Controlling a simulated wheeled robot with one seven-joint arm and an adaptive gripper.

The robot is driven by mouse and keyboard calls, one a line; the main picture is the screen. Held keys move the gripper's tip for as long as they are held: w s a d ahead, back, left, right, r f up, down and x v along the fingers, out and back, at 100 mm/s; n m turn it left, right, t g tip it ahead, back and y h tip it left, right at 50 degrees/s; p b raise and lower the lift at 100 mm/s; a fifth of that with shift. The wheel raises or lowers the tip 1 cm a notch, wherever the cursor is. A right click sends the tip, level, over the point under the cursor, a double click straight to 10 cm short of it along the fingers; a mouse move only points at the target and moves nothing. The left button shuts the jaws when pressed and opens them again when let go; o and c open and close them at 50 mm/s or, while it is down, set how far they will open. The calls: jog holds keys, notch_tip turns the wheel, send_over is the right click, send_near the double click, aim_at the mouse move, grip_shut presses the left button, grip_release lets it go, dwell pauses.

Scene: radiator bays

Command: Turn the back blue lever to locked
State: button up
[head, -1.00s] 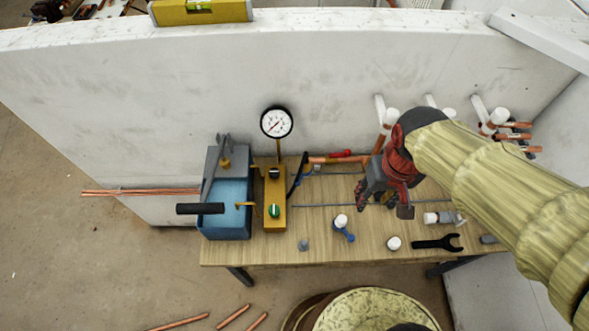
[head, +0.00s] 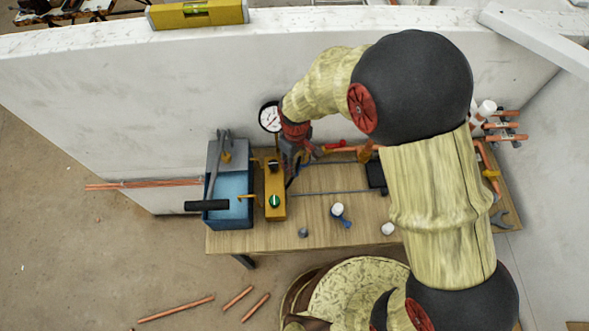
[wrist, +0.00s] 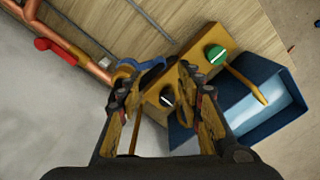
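A blue lever (wrist: 150,73) shows in the wrist view beside a yellow block, at the end of a copper pipe; my left finger partly hides it. I cannot tell its locked or unlocked setting. In the head view my gripper mostly covers that spot. My gripper (head: 292,165) hangs over the back of the bench, next to the yellow block. In the wrist view my gripper (wrist: 163,95) has its fingers apart with nothing clearly held between them.
The yellow block (head: 274,198) carries a green knob (head: 274,201) and a black knob (wrist: 167,99). A pressure gauge (head: 269,117) stands behind it, and a blue tank (head: 230,215) is at its left. A red handle (wrist: 54,50) sits on the copper pipe (wrist: 83,60). The white wall (head: 130,110) is close behind.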

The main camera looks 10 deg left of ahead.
aim_at(301, 165)
notch_tip(301, 165, down, 6)
jog(key=shift+f, duration=0.2)
jog(key=shift+c, duration=1)
grip_shut()
